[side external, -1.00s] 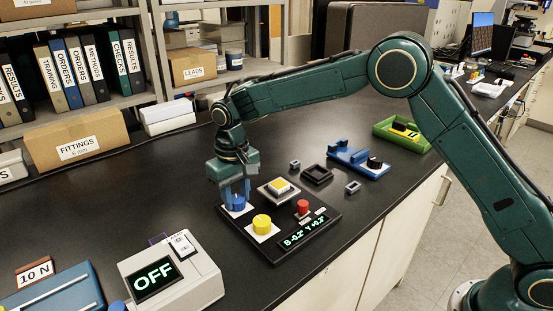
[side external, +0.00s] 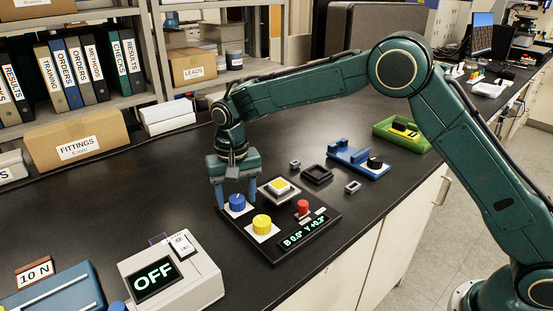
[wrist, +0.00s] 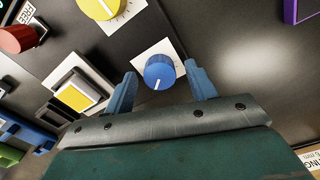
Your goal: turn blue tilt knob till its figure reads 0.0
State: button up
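The blue tilt knob (side external: 237,202) stands on a white plate at the left corner of the black control panel (side external: 277,257). The panel's display (side external: 304,232) reads B 0.0° and Y +0.3°, though its digits are small. My gripper (side external: 235,196) points down over the blue knob, its fingers on either side. In the wrist view the blue knob (wrist: 160,73), with its white pointer line, lies between the tips of my gripper (wrist: 160,82). Gaps show between knob and fingers, so my gripper is open and holds nothing.
A white box (side external: 205,277) reading OFF stands at front left. A blue fixture (side external: 358,162) and green tray (side external: 402,135) lie to the right.

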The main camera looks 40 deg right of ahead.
jog(key=shift+r, duration=4)
notch_tip(320, 180, up, 12)
jog(key=r, duration=0.1)
send_over(237, 199)
jog(key=shift+w+r, duration=0.1)
jog(key=shift+r, duration=0.25)
jog(key=shift+d, duration=0.1)
